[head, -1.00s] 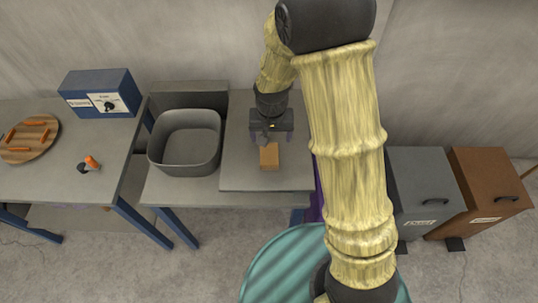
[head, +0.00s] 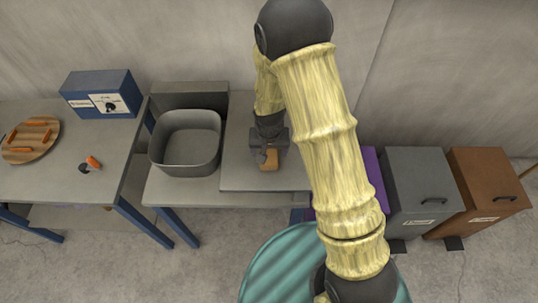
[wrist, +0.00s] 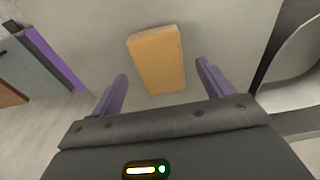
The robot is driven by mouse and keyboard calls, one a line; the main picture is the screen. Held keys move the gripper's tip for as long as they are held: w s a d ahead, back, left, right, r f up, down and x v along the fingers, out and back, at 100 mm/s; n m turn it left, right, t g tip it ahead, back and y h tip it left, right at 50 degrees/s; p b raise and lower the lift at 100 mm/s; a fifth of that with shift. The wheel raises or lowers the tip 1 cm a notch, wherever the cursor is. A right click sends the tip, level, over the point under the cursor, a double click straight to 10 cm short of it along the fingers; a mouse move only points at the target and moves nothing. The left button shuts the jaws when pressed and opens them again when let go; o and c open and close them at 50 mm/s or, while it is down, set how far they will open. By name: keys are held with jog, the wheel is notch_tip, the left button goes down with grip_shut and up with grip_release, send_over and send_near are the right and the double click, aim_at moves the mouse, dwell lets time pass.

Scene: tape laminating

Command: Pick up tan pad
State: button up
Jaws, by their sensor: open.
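The tan pad (head: 270,165) is a small rectangular block lying on a raised grey board (head: 235,178) on the middle table. In the head view my gripper (head: 265,153) hangs over the pad and hides its rear part. In the wrist view the whole pad (wrist: 157,60) shows, slightly turned, beyond the fingertips. My gripper (wrist: 160,78) is open and empty there, its two purple fingers apart. The pad lies roughly in line with the gap between them, and the fingers do not appear to touch it.
A grey basin (head: 187,142) stands left of the board. The left table holds a blue box (head: 100,93), a round wooden plate (head: 30,140) with orange pieces, and a small orange-and-dark item (head: 92,163). Grey (head: 425,190) and brown (head: 487,190) bins stand at right.

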aim_at(269, 154)
jog(key=shift+w+f, duration=0.1)
jog(key=shift+f, duration=1.2)
jog(key=c, duration=1.1)
jog(key=shift+o, duration=0.2)
jog(key=shift+r, duration=0.1)
notch_tip(269, 154, up, 10)
jog(key=shift+b, duration=0.35)
